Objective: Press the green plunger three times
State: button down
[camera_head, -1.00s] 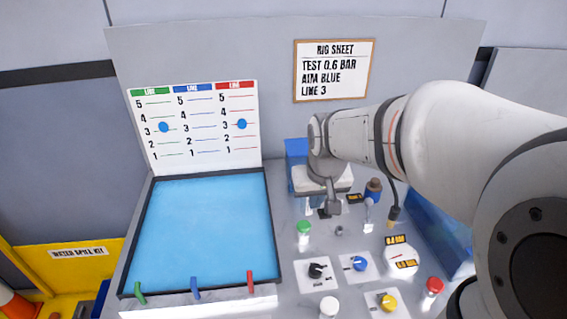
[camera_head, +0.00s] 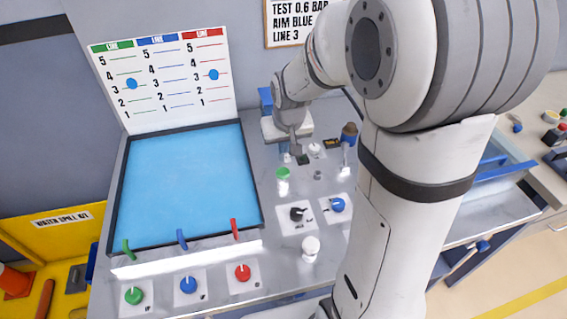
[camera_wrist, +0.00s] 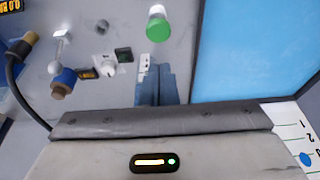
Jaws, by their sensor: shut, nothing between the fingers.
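The green plunger (camera_head: 283,174) is a green cap on a short white cylinder, upright on the grey bench to the right of the blue pool. It also shows in the wrist view (camera_wrist: 158,28), at the top centre, ahead of the fingertips. My gripper (camera_head: 303,159) is above the bench, a little behind and to the right of the plunger, apart from it. In the wrist view my gripper's fingers (camera_wrist: 157,70) are together and empty, pointing toward the bench.
The blue pool (camera_head: 185,185) has a dark rim. Black (camera_head: 299,214) and blue (camera_head: 338,205) knobs sit in front of the plunger. A white-capped post (camera_head: 310,248) stands nearer. A brown-topped blue fitting (camera_head: 349,134) is behind right. My arm hides the bench's right side.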

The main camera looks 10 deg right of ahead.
aim_at(283, 174)
jog(key=x, duration=0.3)
jog(key=p+x, duration=0.1)
jog(key=x, duration=0.2)
jog(key=s+x, duration=0.1)
jog(key=x, duration=0.2)
jog(key=shift+f+p, duration=0.25)
jog(key=shift+p, duration=0.05)
jog(key=shift+f, duration=0.1)
notch_tip(283, 174, down, 3)
jog(key=b, duration=0.3)
jog(key=shift+s+r, duration=0.2)
jog(key=shift+r, duration=0.05)
notch_tip(283, 174, up, 5)
jog(key=shift+w+r+p, duration=0.1)
jog(key=shift+p, duration=1.15)
jog(key=b+v, duration=0.1)
jog(key=v, duration=0.8)
jog(key=shift+b, duration=0.35)
